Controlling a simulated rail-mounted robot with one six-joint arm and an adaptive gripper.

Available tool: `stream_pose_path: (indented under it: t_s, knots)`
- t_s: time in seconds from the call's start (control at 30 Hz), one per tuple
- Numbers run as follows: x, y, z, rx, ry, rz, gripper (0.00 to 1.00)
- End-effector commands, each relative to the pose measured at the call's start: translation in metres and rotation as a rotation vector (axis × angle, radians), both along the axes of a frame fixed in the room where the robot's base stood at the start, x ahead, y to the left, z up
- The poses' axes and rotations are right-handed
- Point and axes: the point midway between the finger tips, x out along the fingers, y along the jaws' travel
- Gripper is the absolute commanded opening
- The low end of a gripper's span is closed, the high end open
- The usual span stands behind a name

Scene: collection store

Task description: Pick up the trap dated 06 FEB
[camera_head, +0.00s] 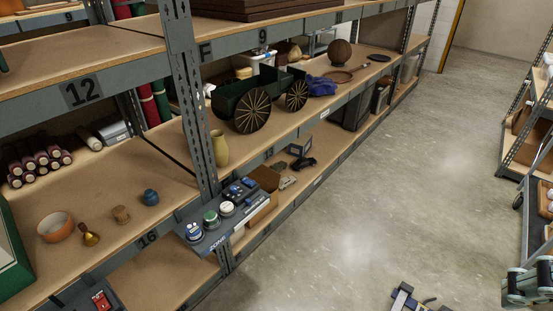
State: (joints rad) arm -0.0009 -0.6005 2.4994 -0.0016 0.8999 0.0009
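I can make out no date on anything in view, so I cannot tell which thing, if any, is the trap dated 06 FEB. A grey-blue tray (213,243) with partly legible lettering sits at the front of the shelving. It carries several small round tubs, among them a blue-and-white one (194,231), a green-and-white one (211,219) and a white one (226,208). A dark blue panel (240,190) with small parts lies behind them.
Shelving fills the left, with a green spoked-wheel cart model (253,104), a yellowish vase (219,148), an orange bowl (54,227) and a brass bell-shaped piece (89,235). The floor (385,190) is largely clear. Racks stand right.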

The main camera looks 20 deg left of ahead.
Motion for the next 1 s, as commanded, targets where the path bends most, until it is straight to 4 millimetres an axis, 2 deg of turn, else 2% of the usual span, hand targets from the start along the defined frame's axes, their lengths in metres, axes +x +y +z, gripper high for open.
stream_pose_path:
  t_s: [0.17, 0.23, 0.67, 0.87, 1.0]
  knots:
    - [0.0, 0.0, 0.0, 0.0, 0.0, 0.0, 0.41]
    - [0.0, 0.0, 0.0, 0.0, 0.0, 0.0, 0.47]
    - [0.004, 0.001, 0.002, -0.002, 0.001, 0.009, 0.47]
    - [0.019, 0.005, 0.01, -0.008, 0.008, 0.046, 0.47]
    - [0.039, 0.011, 0.019, -0.017, 0.015, 0.092, 0.47]
